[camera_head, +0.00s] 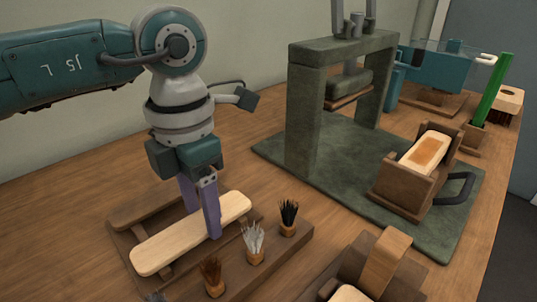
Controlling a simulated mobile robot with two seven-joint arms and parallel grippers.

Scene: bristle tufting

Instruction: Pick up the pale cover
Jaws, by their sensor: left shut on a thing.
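The pale cover (163,249) is a long, light wooden board with rounded ends at the lower left. It lies across a brown wooden rack (124,213), or very close above it; I cannot tell which. My left gripper (203,222) points down from above, with its purple fingers on either long side of the board. It is shut on the pale cover near the board's middle. The far finger is partly hidden behind the board and the near finger. My right gripper is not in view.
Brown, white and black bristle tufts (254,238) stand in a holder just right of the cover. A green press (303,110) stands on a green base at centre. A wooden cradle (405,186) holds a light block. A green post (492,92) stands at far right.

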